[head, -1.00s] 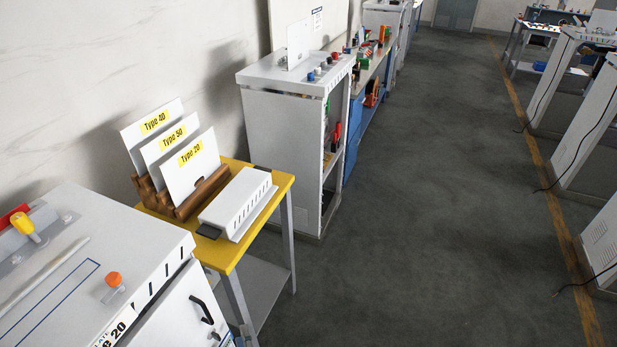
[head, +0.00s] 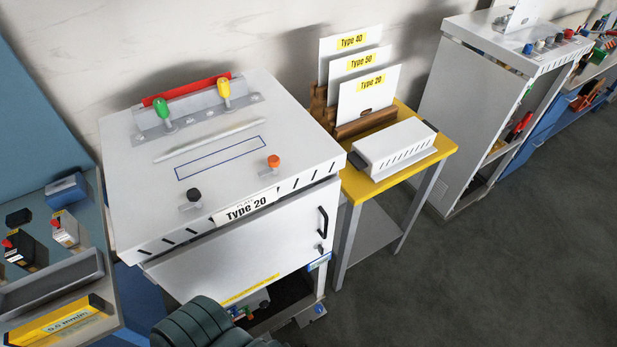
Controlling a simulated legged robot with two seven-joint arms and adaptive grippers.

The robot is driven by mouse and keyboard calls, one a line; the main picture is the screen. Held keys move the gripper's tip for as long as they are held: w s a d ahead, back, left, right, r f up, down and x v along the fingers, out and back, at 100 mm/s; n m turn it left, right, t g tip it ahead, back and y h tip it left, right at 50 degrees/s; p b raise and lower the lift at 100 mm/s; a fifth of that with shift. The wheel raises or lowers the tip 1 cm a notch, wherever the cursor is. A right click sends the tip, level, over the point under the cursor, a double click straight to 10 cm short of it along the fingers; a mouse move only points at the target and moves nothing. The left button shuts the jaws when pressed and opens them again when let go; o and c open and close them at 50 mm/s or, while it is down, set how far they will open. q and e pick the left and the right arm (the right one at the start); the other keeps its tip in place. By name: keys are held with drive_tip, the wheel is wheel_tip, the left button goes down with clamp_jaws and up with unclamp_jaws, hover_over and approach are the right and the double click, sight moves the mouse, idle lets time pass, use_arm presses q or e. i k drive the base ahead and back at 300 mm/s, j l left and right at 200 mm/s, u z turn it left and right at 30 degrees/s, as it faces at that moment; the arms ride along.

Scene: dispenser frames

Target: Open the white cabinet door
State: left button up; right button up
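The white cabinet (head: 300,145) stands left of centre in the head view, with a "Type 20" label on its front edge. Its white door (head: 245,250) is on the front below the top, and looks closed or nearly so. A black handle (head: 323,222) is near the door's right edge, with a small dark latch or lock (head: 320,248) below it. The lower front is partly hidden by a dark green ribbed part at the bottom edge, which may be mine. Neither gripper's fingers are in view.
A yellow table (head: 408,172) with Type 40, 50 and 20 panels and a white vented box (head: 395,148) stands right of the cabinet. A bench (head: 115,300) with boxes is close on the left. Grey floor (head: 480,280) is clear at the lower right.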

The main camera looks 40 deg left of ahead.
sight(234, 261)
drive_tip(key=u, duration=0.45)
drive_tip(key=j+u, duration=0.15)
drive_tip(key=u, duration=1.15)
drive_tip(key=i+j, duration=0.05)
drive_tip(key=i, duration=0.05)
